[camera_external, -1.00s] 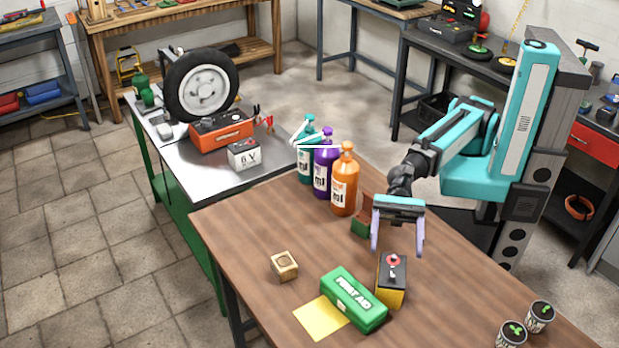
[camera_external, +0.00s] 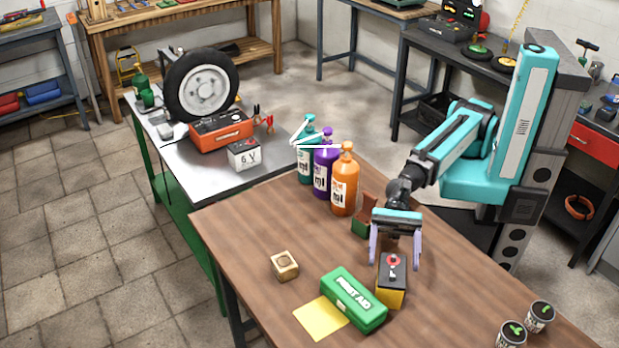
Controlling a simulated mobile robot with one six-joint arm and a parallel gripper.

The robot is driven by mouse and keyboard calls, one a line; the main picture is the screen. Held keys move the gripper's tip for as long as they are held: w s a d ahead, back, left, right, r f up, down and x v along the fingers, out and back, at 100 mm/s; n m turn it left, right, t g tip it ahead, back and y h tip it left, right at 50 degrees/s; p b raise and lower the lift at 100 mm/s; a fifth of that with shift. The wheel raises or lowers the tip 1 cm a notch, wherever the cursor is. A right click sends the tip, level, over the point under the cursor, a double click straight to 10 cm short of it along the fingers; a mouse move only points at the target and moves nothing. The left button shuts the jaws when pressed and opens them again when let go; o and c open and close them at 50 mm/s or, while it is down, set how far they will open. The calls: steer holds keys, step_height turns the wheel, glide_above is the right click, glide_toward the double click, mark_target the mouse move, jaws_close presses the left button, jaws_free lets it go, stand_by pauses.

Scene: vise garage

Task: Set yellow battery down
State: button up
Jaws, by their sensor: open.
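The yellow battery (camera_external: 391,297) has a black top with a red terminal cap. It stands upright on the brown wooden table (camera_external: 265,220), just right of the green first aid box. My gripper (camera_external: 396,260) is open, with its two pale purple fingers pointing down. The fingers are above and behind the battery, one towards each side of it, and nothing is held between them. I cannot tell whether a finger touches the battery.
A wooden block (camera_external: 285,266) lies further left. The orange bottle (camera_external: 345,180) stands behind.

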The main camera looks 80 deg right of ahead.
mark_target(391, 290)
step_height(391, 290, down, 3)
steer(key=shift+r+b, duration=0.1)
steer(key=shift+b, duration=0.25)
steer(key=shift+a+r, duration=0.2)
steer(key=shift+a, duration=1.35)
steer(key=shift+c, duration=0.5)
jaws_close()
